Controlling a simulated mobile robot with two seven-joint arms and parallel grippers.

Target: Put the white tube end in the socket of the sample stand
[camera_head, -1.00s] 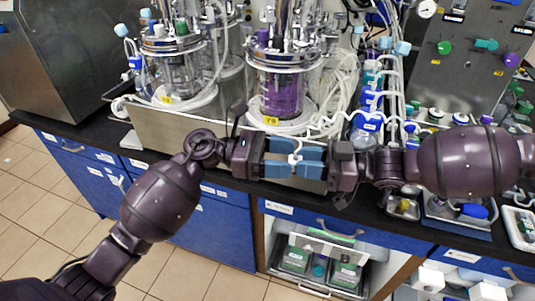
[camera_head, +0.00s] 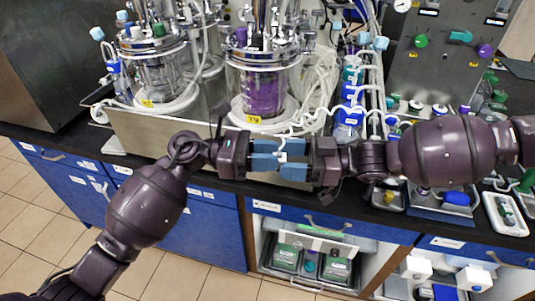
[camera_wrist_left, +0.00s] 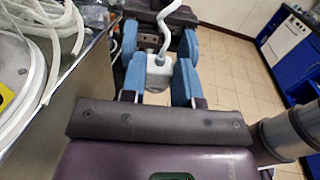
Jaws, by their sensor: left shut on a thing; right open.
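The white tube end (camera_head: 282,157) is between the blue fingers of my left gripper (camera_head: 268,157), held above the bench's front edge. In the left wrist view the white tube end (camera_wrist_left: 159,72) sits between the left fingers (camera_wrist_left: 158,82), with a white tube curving up from it. My right gripper (camera_head: 292,160) faces the left one, its open blue fingers close around the same spot. The right fingers also show beyond the tube end in the left wrist view (camera_wrist_left: 160,43). I cannot clearly make out the sample stand or its socket.
Two glass bioreactors stand at the back, one clear (camera_head: 165,75) and one with purple liquid (camera_head: 262,90). Coiled white tubing (camera_head: 315,90) and blue-labelled bottles (camera_head: 350,110) are beside them. Small metal trays (camera_head: 440,207) lie at the right front. An open cabinet (camera_head: 310,255) is below.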

